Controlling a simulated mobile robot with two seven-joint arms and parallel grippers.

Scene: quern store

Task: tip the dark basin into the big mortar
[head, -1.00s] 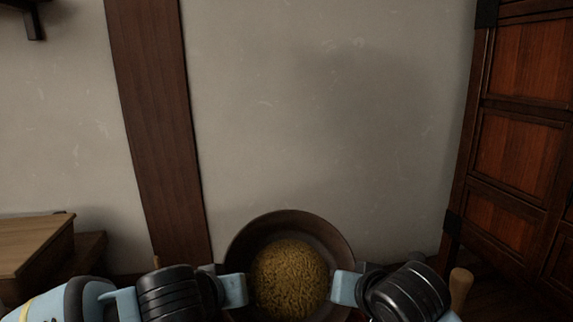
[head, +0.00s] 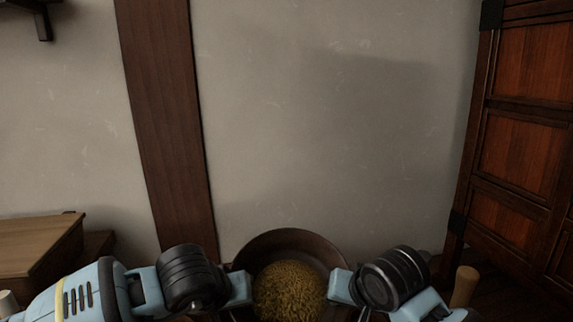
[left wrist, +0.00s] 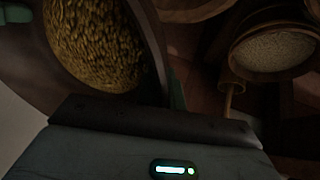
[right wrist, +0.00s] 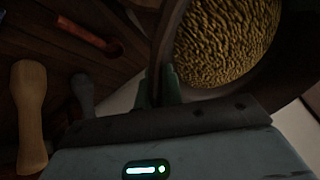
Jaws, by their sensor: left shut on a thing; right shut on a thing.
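The dark basin (head: 287,241) is at the bottom middle of the head view, holding a heap of yellow-brown grain (head: 290,290). My left gripper (head: 240,288) is shut on its left side and my right gripper (head: 340,286) is shut on its right side. The basin's wall and grain also fill the upper part of the left wrist view (left wrist: 150,50) and the right wrist view (right wrist: 170,30). The basin's lower part is cut off by the frame. I cannot tell which vessel is the big mortar.
A round vessel with pale contents (left wrist: 272,52) stands below in the left wrist view. A wooden pestle-like tool (right wrist: 30,110) and a reddish bar (right wrist: 88,34) show in the right wrist view. A wooden box (head: 38,243) is at left, a panelled cabinet (head: 525,150) at right.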

